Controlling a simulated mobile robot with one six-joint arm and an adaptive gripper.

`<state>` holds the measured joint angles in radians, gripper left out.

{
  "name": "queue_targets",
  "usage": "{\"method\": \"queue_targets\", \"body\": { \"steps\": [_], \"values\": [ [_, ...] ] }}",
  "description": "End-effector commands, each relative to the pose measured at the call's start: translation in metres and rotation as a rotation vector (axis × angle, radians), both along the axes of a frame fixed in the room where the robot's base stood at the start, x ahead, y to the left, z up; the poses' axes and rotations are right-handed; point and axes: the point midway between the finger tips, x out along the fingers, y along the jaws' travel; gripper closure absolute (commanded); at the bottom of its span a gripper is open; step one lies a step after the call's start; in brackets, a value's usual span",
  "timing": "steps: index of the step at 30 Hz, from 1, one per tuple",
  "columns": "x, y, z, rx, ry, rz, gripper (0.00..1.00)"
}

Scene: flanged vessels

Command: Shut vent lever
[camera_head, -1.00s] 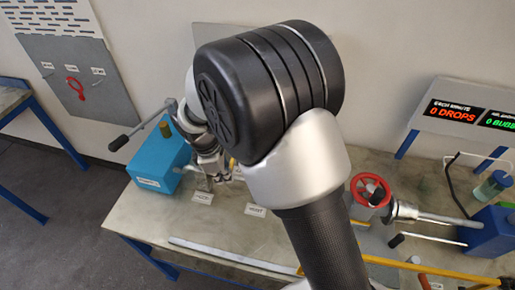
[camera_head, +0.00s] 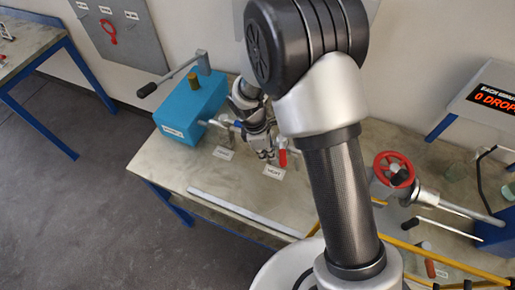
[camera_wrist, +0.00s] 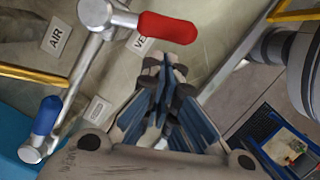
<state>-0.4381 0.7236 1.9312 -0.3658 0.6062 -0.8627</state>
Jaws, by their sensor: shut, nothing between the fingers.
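The red-handled vent lever (camera_head: 283,158) sticks out from the pipework above the VENT label (camera_head: 273,171). In the wrist view the red handle (camera_wrist: 168,27) extends right from a silver pivot on the pipe, and part of the VENT label (camera_wrist: 142,43) shows beneath it. My gripper (camera_wrist: 163,65) is shut and empty, with its fingertips just below the red handle in the picture. A gap shows between them; contact is not visible. In the head view my gripper (camera_head: 266,154) is close to the left of the red handle, partly hidden by my arm.
A blue box (camera_head: 190,108) with a black-handled crank stands left on the bench. A red handwheel (camera_head: 393,168) is to the right. The bench front left is mostly clear.

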Motion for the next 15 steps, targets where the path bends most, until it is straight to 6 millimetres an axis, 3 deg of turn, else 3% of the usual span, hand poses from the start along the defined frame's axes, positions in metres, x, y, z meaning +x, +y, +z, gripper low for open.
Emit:
{"method": "queue_targets", "body": {
  "steps": [15],
  "values": [
    [0.0002,-0.0079,-0.0018,0.001,0.000,0.002,1.00]
  ]
}}
